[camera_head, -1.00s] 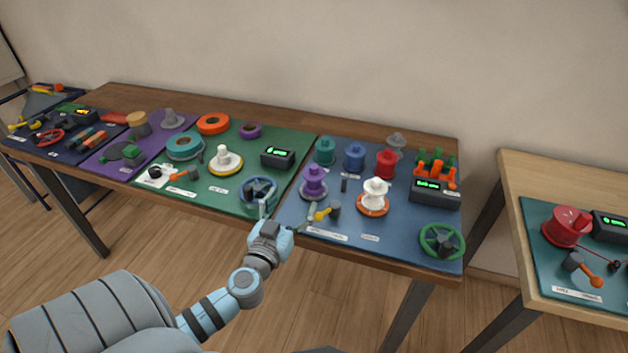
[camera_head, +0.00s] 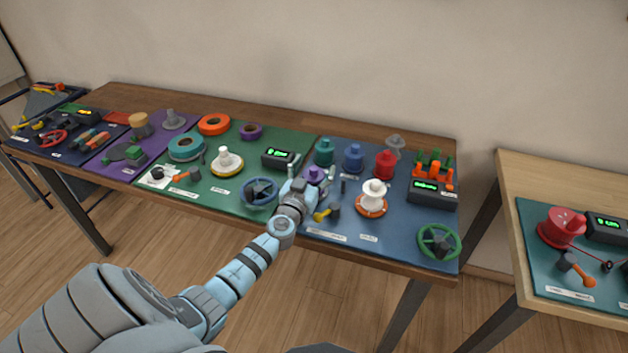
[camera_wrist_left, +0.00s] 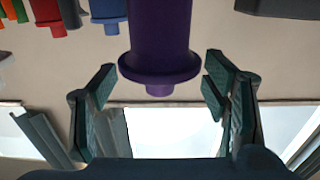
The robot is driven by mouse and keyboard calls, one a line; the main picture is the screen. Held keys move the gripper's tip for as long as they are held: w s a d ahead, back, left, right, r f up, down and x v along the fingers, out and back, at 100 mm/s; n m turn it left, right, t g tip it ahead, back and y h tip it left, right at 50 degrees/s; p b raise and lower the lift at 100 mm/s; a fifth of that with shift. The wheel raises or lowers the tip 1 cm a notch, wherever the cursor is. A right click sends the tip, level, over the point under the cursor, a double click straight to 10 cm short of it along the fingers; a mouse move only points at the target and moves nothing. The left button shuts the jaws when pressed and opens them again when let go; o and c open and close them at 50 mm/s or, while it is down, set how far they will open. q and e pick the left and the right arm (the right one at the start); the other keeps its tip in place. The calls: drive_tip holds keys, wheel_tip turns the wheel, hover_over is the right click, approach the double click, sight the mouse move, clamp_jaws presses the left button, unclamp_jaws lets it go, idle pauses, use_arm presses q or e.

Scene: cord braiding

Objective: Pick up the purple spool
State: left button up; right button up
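The purple spool (camera_head: 314,174) stands on the blue mat (camera_head: 400,235) of the long table, its lower part hidden behind my left gripper (camera_head: 306,184). In the left wrist view the purple spool (camera_wrist_left: 160,45) appears between and a little beyond the two spread fingers of my left gripper (camera_wrist_left: 160,78). The fingers are open, with a visible gap on each side of the spool. My right gripper is not in view.
Teal (camera_head: 324,151), blue (camera_head: 354,158) and red (camera_head: 385,164) spools stand behind the purple one. A white spool (camera_head: 374,195) is to its right, and a yellow-handled crank (camera_head: 327,213) is in front. A blue handwheel (camera_head: 260,192) lies to the left.

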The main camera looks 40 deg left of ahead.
use_arm(q)
drive_tip(key=c, duration=0.6)
drive_tip(key=shift+s+a, duration=0.2)
drive_tip(key=c, duration=0.7)
drive_tip(key=shift+d, duration=0.1)
